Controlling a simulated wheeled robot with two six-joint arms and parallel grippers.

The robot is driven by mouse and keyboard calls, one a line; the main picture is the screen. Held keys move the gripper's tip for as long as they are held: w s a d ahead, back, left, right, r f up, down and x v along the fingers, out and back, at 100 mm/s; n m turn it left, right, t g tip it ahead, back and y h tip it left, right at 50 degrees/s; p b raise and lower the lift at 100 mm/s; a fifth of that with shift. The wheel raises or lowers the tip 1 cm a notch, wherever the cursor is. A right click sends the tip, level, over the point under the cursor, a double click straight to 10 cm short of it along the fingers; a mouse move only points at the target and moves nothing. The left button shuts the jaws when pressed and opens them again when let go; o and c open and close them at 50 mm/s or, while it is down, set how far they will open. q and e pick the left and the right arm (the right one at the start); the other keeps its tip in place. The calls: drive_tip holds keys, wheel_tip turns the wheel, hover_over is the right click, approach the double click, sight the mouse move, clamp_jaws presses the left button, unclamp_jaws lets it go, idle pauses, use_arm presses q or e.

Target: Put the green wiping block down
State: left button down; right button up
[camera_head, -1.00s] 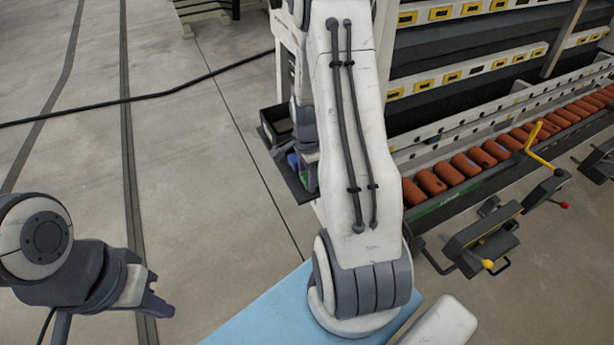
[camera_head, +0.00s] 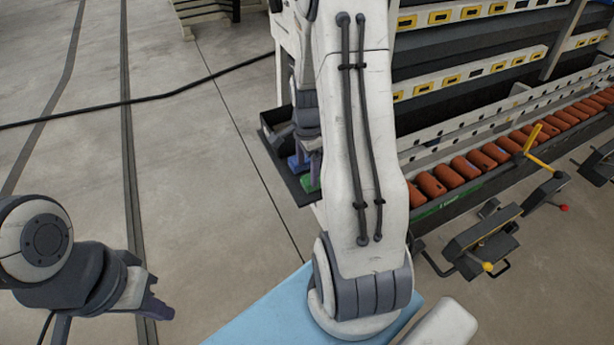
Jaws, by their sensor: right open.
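The green wiping block (camera_head: 310,184) is partly visible at the right side of a dark tray (camera_head: 292,185), low against the tray's surface. A blue block (camera_head: 298,163) is in the tray just behind it and to the left. My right gripper (camera_head: 314,172) is over the tray, right by the green block, with its jaws open. My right arm hides part of the gripper and of the tray's right side. My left gripper (camera_head: 158,301) is low at the left, over bare floor, away from the tray. Its finger gap is not clear.
A machine with rows of yellow-marked slots (camera_head: 440,80) and a line of orange-brown rollers (camera_head: 465,168) fills the right. A yellow-handled clamp (camera_head: 480,245) stands in front. A black cable (camera_head: 120,102) crosses the floor.

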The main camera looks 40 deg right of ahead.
sight(308, 180)
wheel_tip(308, 180, up, 7)
drive_tip(key=s+a+r+n, duration=0.1)
drive_tip(key=a+r+n, duration=0.2)
drive_tip(key=a+n, duration=0.45)
drive_tip(key=s+a+r+n, duration=0.15)
drive_tip(key=a+n, duration=0.35)
drive_tip(key=a, duration=0.6)
drive_tip(key=s+a+r+n+y, duration=0.1)
drive_tip(key=s+a+r+n, duration=0.2)
drive_tip(key=s+a+n, duration=0.9)
drive_tip(key=s+n, duration=0.2)
drive_tip(key=n, duration=0.1)
drive_tip(key=shift+s+a, duration=0.15)
drive_tip(key=shift+s, duration=0.05)
drive_tip(key=shift+r+n, duration=0.1)
drive_tip(key=shift+n, duration=0.15)
